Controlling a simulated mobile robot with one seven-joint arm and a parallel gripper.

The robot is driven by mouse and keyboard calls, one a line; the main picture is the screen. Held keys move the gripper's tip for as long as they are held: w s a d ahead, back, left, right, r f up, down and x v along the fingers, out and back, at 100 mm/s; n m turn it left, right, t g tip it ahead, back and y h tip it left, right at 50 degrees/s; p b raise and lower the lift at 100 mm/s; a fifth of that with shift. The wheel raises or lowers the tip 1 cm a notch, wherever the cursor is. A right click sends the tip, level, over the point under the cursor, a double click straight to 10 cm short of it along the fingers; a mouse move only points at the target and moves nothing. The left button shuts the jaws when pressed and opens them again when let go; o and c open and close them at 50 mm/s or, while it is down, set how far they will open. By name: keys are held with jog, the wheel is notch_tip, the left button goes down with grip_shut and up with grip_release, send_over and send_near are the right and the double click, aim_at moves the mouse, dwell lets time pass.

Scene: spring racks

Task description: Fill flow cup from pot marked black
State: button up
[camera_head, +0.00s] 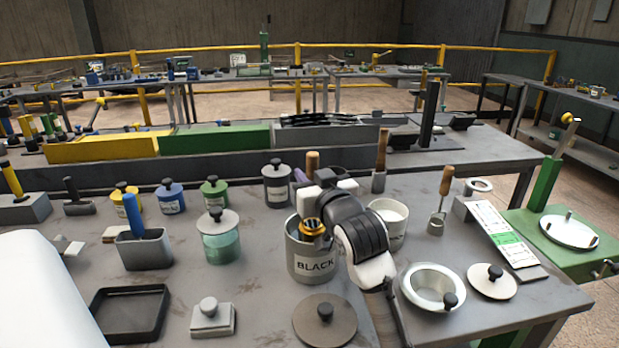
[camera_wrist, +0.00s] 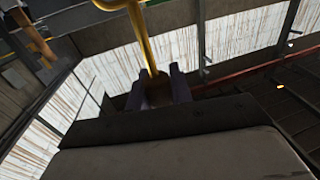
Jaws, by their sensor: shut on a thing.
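The grey pot marked BLACK (camera_head: 312,264) stands upright and uncovered on the bench. My gripper (camera_head: 304,174) is above and behind it, shut on the wooden handle of a brass ladle (camera_head: 313,160). The wrist view shows the ladle's brass rod (camera_wrist: 142,38) rising from between the dark fingers (camera_wrist: 160,88). The ladle's brass end is at the pot's mouth, partly covered by my wrist; its contents are hidden. A pale round vessel with a wide rim (camera_head: 418,300) is at the front right. I cannot tell whether it is the flow cup.
A grey lid (camera_head: 325,325) lies before the pot. A white cup (camera_head: 395,214) stands close right of my wrist. A small wooden-handled cup (camera_head: 437,224), another lid (camera_head: 490,287) and a chart board (camera_head: 505,236) are farther right. Coloured lidded pots and a black tray (camera_head: 131,341) are left.

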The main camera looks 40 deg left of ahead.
aim_at(315, 158)
jog(key=shift+r+p, duration=2.1)
jog(key=shift+r, duration=0.6)
jog(key=shift+m+p, duration=0.3)
jog(key=shift+p, duration=0.1)
jog(key=shift+m+p, duration=0.35)
jog(key=shift+m, duration=0.05)
jog(key=shift+f, duration=0.1)
jog(key=shift+n+b, duration=0.45)
jog(key=shift+n, duration=0.25)
notch_tip(315, 158, up, 4)
jog(key=p, duration=0.3)
jog(key=shift+d, duration=0.1)
